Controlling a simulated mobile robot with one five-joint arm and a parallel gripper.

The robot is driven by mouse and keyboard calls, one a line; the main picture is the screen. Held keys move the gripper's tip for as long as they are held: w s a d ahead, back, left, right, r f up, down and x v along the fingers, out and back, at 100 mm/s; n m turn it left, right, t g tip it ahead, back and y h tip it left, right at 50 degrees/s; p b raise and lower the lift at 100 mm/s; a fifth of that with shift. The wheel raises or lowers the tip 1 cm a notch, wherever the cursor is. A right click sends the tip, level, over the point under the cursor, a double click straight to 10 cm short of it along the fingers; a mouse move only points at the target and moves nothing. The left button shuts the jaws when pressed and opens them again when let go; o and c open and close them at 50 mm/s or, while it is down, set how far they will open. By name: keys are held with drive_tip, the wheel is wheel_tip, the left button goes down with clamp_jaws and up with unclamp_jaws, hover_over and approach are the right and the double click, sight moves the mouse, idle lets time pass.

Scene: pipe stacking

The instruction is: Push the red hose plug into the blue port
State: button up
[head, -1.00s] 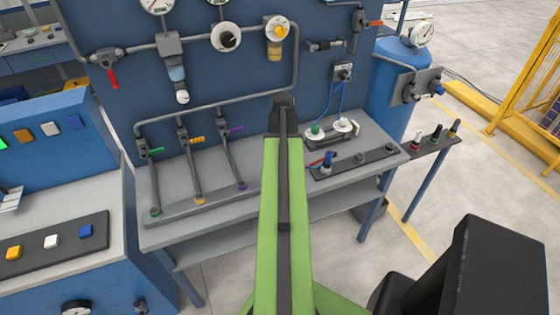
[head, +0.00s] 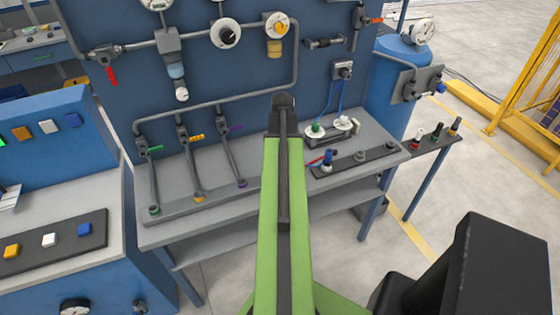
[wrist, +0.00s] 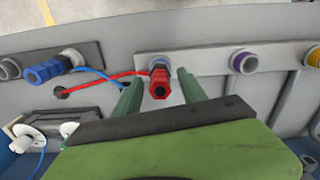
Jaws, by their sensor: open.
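The red plug (wrist: 160,82) shows in the wrist view at the end of a grey rail, with a red hose running left from it. My gripper (wrist: 157,76) is open, its green fingers on either side of the plug. A gap shows beside the right finger; I cannot tell whether the left one touches. In the head view my arm hides the plug and fingers, and only a bit of red hose (head: 316,162) shows. A blue fitting (wrist: 45,70) with a blue hose sits on a plate at the left; it stands upright in the head view (head: 327,160).
A purple-ringed port (wrist: 243,61) is on the same rail, right of the red plug in the wrist view. Bench pipes (head: 190,160) stand left of my arm in the head view. A white round fitting (wrist: 28,140) is near the lower left of the wrist view.

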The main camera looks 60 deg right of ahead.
wheel_tip(320, 180, up, 17)
drive_tip(key=p, duration=1.7)
drive_tip(key=shift+r, duration=0.2)
drive_tip(key=w+a+f+n+b, duration=0.3)
drive_tip(key=w+a, duration=0.7)
drive_tip(key=a, duration=0.2)
drive_tip(key=w+a+f+n+b, duration=0.3)
drive_tip(key=w+a+f, duration=0.1)
drive_tip(key=w+a, duration=0.8)
drive_tip(key=a+f+b, duration=0.1)
drive_tip(key=a+b, duration=0.1)
drive_tip(key=a, duration=1.1)
drive_tip(key=a+f+b, duration=0.2)
drive_tip(key=a, duration=1.2)
drive_tip(key=shift+a+f, duration=0.25)
